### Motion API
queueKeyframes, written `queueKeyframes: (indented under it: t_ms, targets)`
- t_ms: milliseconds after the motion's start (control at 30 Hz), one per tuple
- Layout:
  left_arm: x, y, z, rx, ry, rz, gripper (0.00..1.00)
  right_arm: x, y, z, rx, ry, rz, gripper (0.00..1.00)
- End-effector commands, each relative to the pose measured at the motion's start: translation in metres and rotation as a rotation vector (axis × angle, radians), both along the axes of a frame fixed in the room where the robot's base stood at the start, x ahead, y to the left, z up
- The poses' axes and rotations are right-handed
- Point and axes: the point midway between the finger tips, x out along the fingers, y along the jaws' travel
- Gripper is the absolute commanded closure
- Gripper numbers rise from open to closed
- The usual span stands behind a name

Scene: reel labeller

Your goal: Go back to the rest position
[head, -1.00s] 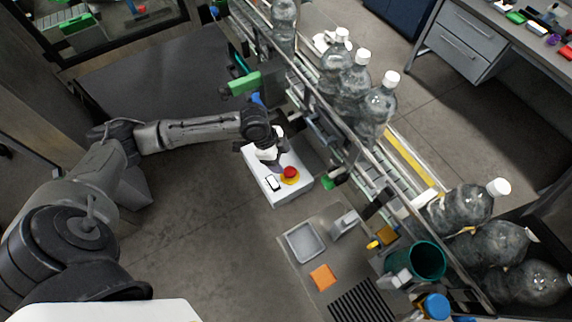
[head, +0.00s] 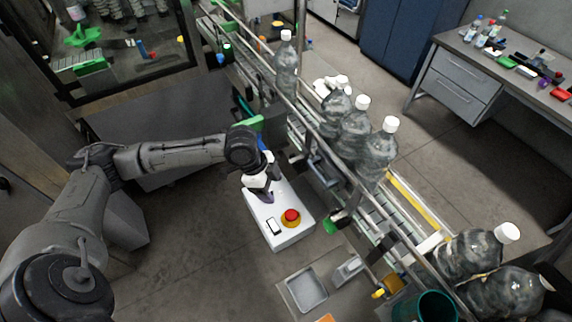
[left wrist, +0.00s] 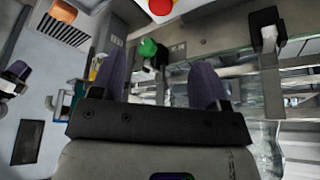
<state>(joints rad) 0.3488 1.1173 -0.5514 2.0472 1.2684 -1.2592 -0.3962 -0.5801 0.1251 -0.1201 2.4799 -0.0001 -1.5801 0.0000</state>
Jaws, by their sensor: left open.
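My left gripper (head: 264,192) is in the head view, over the far-left end of a white control box (head: 285,239). Its purple fingers also show in the left wrist view (left wrist: 161,78), spread apart with nothing between them. The box carries a red button (head: 291,215) on a yellow base and a small black-and-white switch (head: 273,226). The gripper looks apart from both. The red button also shows at the top edge of the left wrist view (left wrist: 160,5). My right gripper is in neither view.
A conveyor (head: 325,172) with rails runs diagonally right of the box, carrying several clear bottles with white caps. A grey tray (head: 306,290) and a green bin (head: 432,308) are at the bottom. A workbench (head: 480,65) stands at the upper right. Open floor lies below my left arm.

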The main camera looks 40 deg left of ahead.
Motion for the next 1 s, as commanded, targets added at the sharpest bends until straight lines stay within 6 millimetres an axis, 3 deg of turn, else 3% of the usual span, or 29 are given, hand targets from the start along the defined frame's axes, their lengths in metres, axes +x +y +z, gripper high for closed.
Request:
queueKeyframes:
  t_ms: [367,533,700,867,1000]
  targets:
    - [-0.001,0.001,-0.001,-0.004,0.023,0.044,0.32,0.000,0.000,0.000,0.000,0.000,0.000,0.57]
    - [0.004,0.026,-0.003,0.166,-0.009,0.164,0.32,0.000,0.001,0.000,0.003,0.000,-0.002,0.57]
    - [0.024,0.044,0.030,0.356,-0.222,0.268,0.32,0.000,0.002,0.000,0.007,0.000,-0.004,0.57]
    - [0.039,0.019,0.067,0.382,-0.450,0.374,0.32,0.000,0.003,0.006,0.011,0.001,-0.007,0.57]
    - [0.024,-0.014,0.078,0.323,-0.552,0.488,0.32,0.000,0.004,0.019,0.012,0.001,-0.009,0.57]
